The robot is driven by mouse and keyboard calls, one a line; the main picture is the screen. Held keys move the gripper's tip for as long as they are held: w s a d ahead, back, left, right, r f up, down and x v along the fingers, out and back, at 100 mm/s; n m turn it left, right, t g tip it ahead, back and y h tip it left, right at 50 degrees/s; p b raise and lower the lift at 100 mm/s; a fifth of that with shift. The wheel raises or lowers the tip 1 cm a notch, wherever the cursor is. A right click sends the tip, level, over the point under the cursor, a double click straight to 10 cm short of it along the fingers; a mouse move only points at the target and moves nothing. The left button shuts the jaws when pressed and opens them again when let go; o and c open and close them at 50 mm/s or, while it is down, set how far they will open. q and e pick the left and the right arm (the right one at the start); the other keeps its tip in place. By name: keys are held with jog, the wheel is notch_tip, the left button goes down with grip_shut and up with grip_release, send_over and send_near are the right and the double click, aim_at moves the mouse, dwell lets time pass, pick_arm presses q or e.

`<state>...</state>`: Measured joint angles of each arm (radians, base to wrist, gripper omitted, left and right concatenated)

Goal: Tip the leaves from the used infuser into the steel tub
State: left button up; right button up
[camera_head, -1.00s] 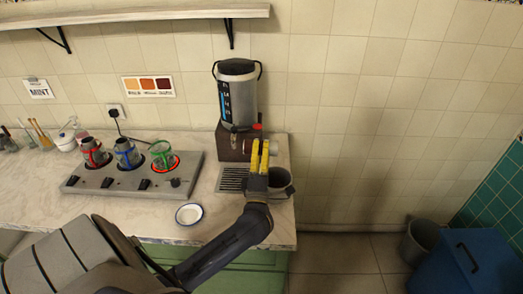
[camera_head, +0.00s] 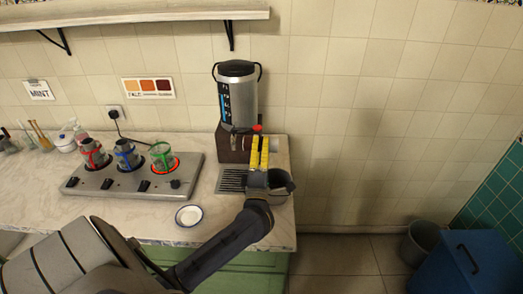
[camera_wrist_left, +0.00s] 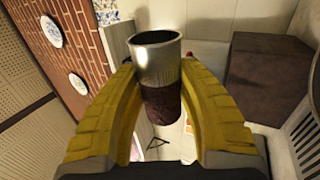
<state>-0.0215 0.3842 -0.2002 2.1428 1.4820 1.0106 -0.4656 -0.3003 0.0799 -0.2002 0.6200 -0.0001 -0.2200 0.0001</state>
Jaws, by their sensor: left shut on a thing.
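My left gripper (camera_head: 258,152) has yellow fingers and is above the right end of the counter, in front of the urn. In the left wrist view its fingers (camera_wrist_left: 158,95) are shut on the infuser (camera_wrist_left: 158,58), a steel cylinder with a dark brown lower part. The inside of the infuser is not clear, so I cannot tell how many leaves are in it. The grey steel tub (camera_head: 284,183) stands beside the drip tray, just right of and below my gripper in the head view, partly hidden by it. My right gripper is not in view.
The urn (camera_head: 238,95) stands on a dark base behind the gripper. The drip tray (camera_head: 231,180) is left of the tub. A white dish (camera_head: 189,215) and a panel (camera_head: 130,182) with several glass holders are further left. A blue bin (camera_head: 465,265) stands on the floor.

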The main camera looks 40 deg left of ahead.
aim_at(261, 140)
pick_arm(q)
jog(key=shift+r, duration=1.55)
jog(key=shift+n, duration=0.3)
jog(key=n+g+y, duration=0.1)
jog(key=n, duration=0.1)
jog(key=n+g+y, duration=0.1)
jog(key=n, duration=0.1)
jog(key=n+y, duration=0.1)
jog(key=n, duration=0.1)
jog(key=shift+r+g, duration=0.25)
jog(key=shift+g, duration=0.15)
jog(key=n+g, duration=0.1)
jog(key=n, duration=0.1)
jog(key=n+g+y, duration=0.1)
jog(key=n, duration=0.1)
jog(key=n+g, duration=0.1)
jog(key=n, duration=0.1)
jog(key=shift+r+n, duration=0.3)
jog(key=shift+n, duration=0.1)
jog(key=n+g, duration=0.1)
jog(key=n, duration=0.1)
jog(key=n+g, duration=0.1)
jog(key=n, duration=0.1)
jog(key=n+g, duration=0.1)
jog(key=n, duration=0.1)
jog(key=shift+r, duration=0.3)
jog(key=n+g+h, duration=0.1)
jog(key=n, duration=0.2)
jog(key=shift+r, duration=0.15)
jog(key=shift+n, duration=0.3)
